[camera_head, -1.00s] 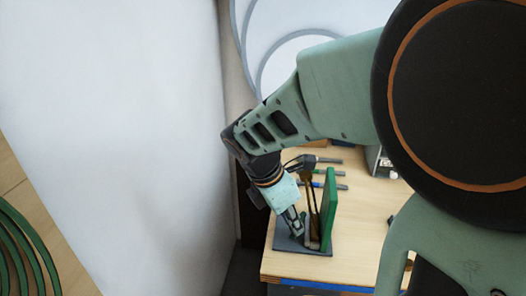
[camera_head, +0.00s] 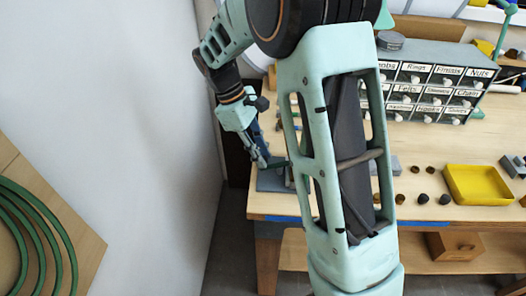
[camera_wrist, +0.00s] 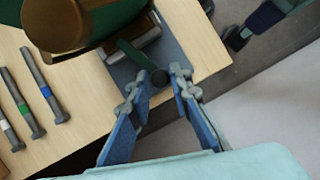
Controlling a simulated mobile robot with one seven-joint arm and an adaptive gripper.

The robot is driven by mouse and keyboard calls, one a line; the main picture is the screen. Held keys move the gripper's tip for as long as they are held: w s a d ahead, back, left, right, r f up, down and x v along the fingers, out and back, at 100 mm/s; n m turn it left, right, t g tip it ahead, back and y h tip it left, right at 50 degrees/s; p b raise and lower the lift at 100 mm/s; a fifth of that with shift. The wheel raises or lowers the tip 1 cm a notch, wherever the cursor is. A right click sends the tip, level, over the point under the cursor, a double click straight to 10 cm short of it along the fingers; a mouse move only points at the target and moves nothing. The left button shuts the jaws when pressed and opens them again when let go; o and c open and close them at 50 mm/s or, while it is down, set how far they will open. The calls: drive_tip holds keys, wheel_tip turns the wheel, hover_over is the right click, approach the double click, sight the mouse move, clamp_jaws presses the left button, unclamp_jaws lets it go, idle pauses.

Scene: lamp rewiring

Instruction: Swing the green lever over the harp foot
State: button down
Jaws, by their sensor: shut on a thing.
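The green lever (camera_wrist: 138,58) ends in a dark round knob, which lies between the fingertips of my gripper (camera_wrist: 158,82) in the wrist view. My gripper is shut on the lever at this knob end. In the head view my gripper (camera_head: 264,162) reaches down at the left end of the bench, and the lever (camera_head: 279,163) extends right from its tips. The lever sits above a grey base plate (camera_head: 268,183). A large green part with a brown, brass-like cylinder (camera_wrist: 60,22) fills the top left of the wrist view. I cannot make out the harp foot.
Several dark rods with coloured bands (camera_wrist: 35,108) lie on the bench in the wrist view. A labelled drawer cabinet (camera_head: 432,85), a yellow tray (camera_head: 477,184) and small dark parts are on the right. A white wall (camera_head: 120,100) is close on the left. My arm hides the bench's middle.

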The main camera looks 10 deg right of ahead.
drive_tip(key=shift+w+d+m+g+y+p, duration=0.1)
drive_tip(key=shift+w+m+g+y+p, duration=0.25)
drive_tip(key=shift+m, duration=0.45)
drive_tip(key=shift+w+m+g+y+p, duration=0.15)
drive_tip(key=shift+w+m+p, duration=0.25)
drive_tip(key=shift+m, duration=0.4)
drive_tip(key=c, duration=1.8)
unclamp_jaws()
drive_tip(key=shift+o, duration=0.2)
drive_tip(key=v, duration=1.2)
drive_tip(key=shift+d, duration=0.1)
